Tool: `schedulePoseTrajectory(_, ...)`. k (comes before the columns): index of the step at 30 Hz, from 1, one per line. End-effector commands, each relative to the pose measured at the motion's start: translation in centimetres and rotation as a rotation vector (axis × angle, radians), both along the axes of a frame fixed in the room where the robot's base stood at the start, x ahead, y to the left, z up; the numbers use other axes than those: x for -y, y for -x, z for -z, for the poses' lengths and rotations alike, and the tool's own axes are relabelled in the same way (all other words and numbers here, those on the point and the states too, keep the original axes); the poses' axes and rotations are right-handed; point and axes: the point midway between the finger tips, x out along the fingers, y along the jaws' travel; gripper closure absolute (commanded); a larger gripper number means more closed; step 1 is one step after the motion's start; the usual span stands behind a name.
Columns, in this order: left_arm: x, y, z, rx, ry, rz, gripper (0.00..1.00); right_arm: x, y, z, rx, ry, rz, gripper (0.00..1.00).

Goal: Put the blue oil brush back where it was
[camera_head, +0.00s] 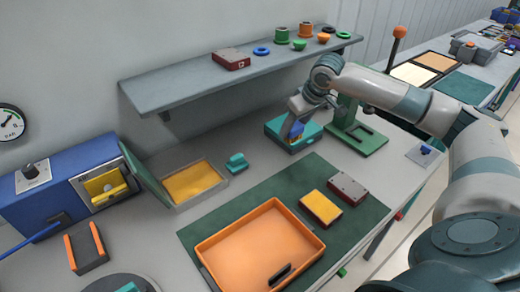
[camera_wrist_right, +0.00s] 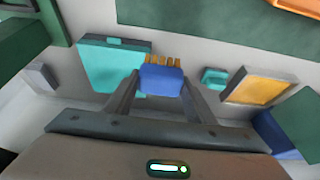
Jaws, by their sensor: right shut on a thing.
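The blue oil brush (camera_wrist_right: 162,80) with orange bristles sits between the two fingers of my right gripper (camera_wrist_right: 158,92), which is shut on it. In the head view my right gripper (camera_head: 294,118) is at the teal box (camera_head: 304,143), and a bit of the blue brush (camera_head: 296,131) shows below the fingers. In the wrist view the brush overlaps the edge of the teal box (camera_wrist_right: 105,72); whether they touch I cannot tell. My left gripper is not in view.
A green stand (camera_head: 358,137) is close right of the teal box. A small teal object (camera_head: 237,162) and a yellow pad in an open case (camera_head: 193,182) lie to the left. The shelf (camera_head: 200,82) hangs behind. An orange tray (camera_head: 260,245) rests on the green mat in front.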

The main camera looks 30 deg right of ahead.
Motion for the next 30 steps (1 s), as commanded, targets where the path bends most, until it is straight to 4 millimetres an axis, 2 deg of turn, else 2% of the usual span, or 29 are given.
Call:
schedulePoseTrajectory(5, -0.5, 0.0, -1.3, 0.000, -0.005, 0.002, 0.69, -1.9, -2.1, 1.2, 0.001, -0.005, -0.003, 0.68)
schedulePoseTrajectory(13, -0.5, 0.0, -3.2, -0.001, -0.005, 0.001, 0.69, -5.0, -6.2, 4.3, -0.001, -0.004, -0.004, 0.68)
schedulePoseTrajectory(18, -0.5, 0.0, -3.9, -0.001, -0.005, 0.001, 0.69, -6.3, -8.0, 5.7, 0.000, -0.002, -0.002, 0.68)
schedulePoseTrajectory(30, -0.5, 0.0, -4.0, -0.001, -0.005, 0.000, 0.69, -6.6, -8.5, 6.4, 0.000, 0.000, -0.002, 0.68)
